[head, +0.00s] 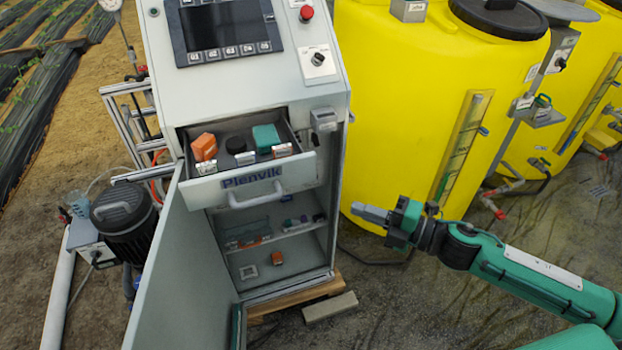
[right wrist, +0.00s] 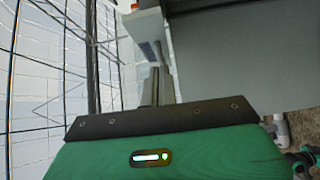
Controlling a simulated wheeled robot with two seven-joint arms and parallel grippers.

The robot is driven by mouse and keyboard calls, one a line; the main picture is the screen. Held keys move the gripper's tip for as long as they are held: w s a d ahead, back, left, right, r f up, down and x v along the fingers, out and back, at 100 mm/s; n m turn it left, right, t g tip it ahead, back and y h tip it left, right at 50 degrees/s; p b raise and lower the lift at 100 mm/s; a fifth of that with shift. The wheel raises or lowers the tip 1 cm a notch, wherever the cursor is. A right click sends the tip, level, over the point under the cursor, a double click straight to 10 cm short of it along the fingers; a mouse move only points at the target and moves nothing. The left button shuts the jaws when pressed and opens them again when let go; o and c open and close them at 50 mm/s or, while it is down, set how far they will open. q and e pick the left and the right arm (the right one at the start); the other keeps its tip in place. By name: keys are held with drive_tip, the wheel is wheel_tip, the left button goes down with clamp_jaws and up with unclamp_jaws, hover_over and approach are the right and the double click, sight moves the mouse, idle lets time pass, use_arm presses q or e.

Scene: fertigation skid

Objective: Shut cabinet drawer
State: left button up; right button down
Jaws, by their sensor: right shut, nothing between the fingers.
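The cabinet drawer (head: 296,173) is pulled out of the grey cabinet (head: 250,93) in the head view. Its front carries the word Plenvik and a white bar handle (head: 257,200). An orange item (head: 204,147), a black round item (head: 236,145) and a teal item (head: 266,137) lie inside. My right gripper (head: 362,211) is shut and empty, to the right of the drawer and apart from it, pointing left. Its closed fingers also show in the right wrist view (right wrist: 158,84). My left gripper is in neither view.
The cabinet door (head: 178,270) hangs open below the drawer at left. Shelves with small items, including an orange one (head: 277,258), show inside. A yellow tank (head: 400,100) stands close at right, behind my right arm. A wooden pallet (head: 300,295) lies under the cabinet.

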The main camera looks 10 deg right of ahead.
sight(288, 137)
drive_tip(key=shift+n+g, duration=0.3)
drive_tip(key=shift+n, duration=0.1)
drive_tip(key=shift+w+d+r+p+x, duration=0.2)
drive_tip(key=shift+p+x, duration=0.95)
drive_tip(key=shift+x, duration=1)
drive_tip(key=shift+w+d+r+p+x, duration=0.15)
drive_tip(key=shift+w+r+p+x, duration=0.15)
drive_tip(key=shift+p+x, duration=1.4)
drive_tip(key=shift+w+d+r+p+x, duration=0.2)
drive_tip(key=shift+p+x, duration=0.45)
drive_tip(key=shift+x, duration=1.95)
drive_tip(key=w+b, duration=0.1)
drive_tip(key=w, duration=0.4)
drive_tip(key=w+a+b, duration=0.1)
drive_tip(key=w, duration=0.5)
drive_tip(key=w+a+b, duration=0.1)
drive_tip(key=w, duration=0.5)
drive_tip(key=shift+a+b, duration=0.2)
drive_tip(key=shift+b, duration=0.15)
